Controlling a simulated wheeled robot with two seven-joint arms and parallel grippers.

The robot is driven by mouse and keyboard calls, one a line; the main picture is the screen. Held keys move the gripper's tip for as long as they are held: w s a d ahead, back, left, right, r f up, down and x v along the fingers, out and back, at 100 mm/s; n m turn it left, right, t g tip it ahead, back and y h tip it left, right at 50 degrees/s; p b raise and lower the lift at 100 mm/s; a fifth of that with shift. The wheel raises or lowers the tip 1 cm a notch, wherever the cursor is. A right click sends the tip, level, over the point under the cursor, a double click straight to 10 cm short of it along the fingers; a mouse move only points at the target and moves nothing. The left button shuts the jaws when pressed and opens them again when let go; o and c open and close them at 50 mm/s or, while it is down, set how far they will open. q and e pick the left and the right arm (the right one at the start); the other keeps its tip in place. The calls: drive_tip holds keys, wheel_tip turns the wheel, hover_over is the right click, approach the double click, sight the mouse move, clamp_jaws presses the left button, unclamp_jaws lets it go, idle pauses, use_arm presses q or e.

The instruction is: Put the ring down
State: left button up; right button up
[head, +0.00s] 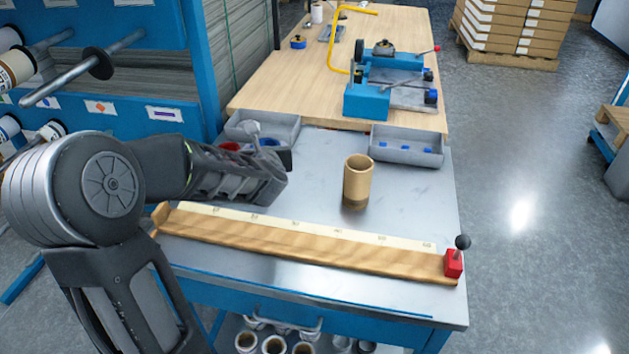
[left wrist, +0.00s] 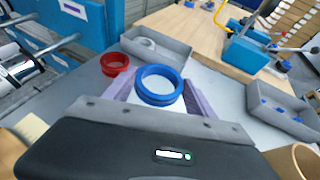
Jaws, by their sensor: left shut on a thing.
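My left gripper (head: 278,160) reaches over the left part of the grey bench top. It is shut on a blue ring (left wrist: 160,85), which sits between the fingertips in the left wrist view. In the head view the blue ring (head: 270,142) shows only in part behind the gripper. A red ring (left wrist: 115,63) is to the left of the blue one, close to a grey tray (left wrist: 160,46); in the head view the red ring (head: 229,147) is mostly hidden by my arm. I cannot tell whether the held ring touches a surface. My right gripper is not in view.
A brown cardboard core (head: 358,180) stands upright mid-bench. A wooden measuring strip (head: 310,246) with a red stop (head: 453,264) runs along the front. A second grey tray (head: 406,146) holds small blue parts. Bench between core and right edge is clear.

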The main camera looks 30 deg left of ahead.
use_arm(q)
drive_tip(key=shift+a+r+n+y, duration=0.15)
drive_tip(key=shift+a+r, duration=0.1)
drive_tip(key=shift+a, duration=0.3)
drive_tip(key=shift+a+r+n+y, duration=0.15)
drive_tip(key=shift+a+r, duration=0.05)
drive_tip(key=shift+a, duration=0.35)
wheel_tip(320, 180, down, 6)
drive_tip(key=shift+r+b, duration=0.2)
drive_tip(key=shift+b, duration=0.15)
drive_tip(key=shift+f, duration=2.25)
